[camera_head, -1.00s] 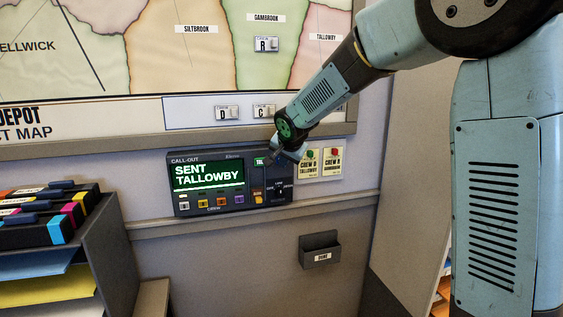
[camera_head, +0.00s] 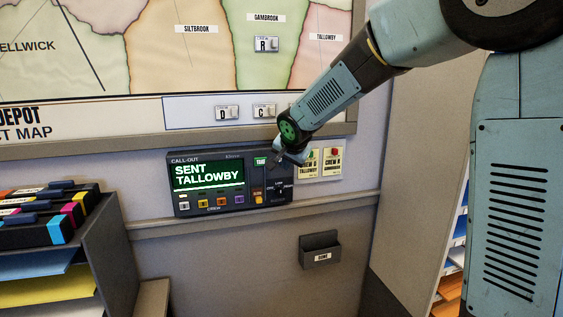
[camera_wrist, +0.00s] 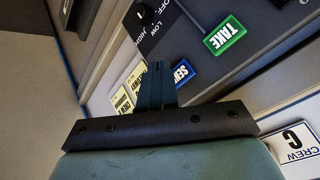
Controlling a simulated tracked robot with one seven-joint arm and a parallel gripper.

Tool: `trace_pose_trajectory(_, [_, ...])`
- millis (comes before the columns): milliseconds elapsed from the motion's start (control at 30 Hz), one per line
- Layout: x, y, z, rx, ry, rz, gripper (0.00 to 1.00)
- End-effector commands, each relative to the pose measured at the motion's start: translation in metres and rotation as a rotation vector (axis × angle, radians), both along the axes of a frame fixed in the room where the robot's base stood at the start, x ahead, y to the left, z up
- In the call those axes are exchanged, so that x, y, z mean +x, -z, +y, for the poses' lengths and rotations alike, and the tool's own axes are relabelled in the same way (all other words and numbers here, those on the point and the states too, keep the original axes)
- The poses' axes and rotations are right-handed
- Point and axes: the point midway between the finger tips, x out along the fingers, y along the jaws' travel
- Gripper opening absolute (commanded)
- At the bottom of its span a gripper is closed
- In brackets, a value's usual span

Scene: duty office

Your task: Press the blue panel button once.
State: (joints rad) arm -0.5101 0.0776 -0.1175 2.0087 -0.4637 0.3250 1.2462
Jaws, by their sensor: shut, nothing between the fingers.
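The blue button marked SEND (camera_wrist: 182,71) shows in the wrist view, partly covered by my fingers. My gripper (camera_wrist: 159,66) is shut and empty, its fingertips over or beside that button; I cannot tell whether they touch it. In the head view my gripper (camera_head: 278,161) is at the upper right of the dark call-out panel (camera_head: 212,158), and the SEND button is hidden there. The panel's screen (camera_head: 208,175) reads SENT TALLOWBY.
A row of coloured crew buttons (camera_head: 221,201) runs below the screen. Two cards (camera_head: 318,164) hang right of the panel. A district map (camera_head: 200,50) with crew tags is above. A small wall tray (camera_head: 320,252) hangs below. A shelf of binders (camera_head: 45,215) stands left.

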Motion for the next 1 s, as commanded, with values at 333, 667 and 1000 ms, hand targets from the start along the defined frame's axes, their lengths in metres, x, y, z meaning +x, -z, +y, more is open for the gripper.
trace_pose_trajectory(333, [-0.027, 0.0, -0.008, 0.001, 0.001, 0.0, 0.0])
trace_pose_trajectory(667, [-0.039, 0.0, -0.011, 0.0, 0.0, 0.0, 0.0])
trace_pose_trajectory(1000, [-0.039, 0.0, -0.011, 0.0, 0.0, 0.0, 0.0])
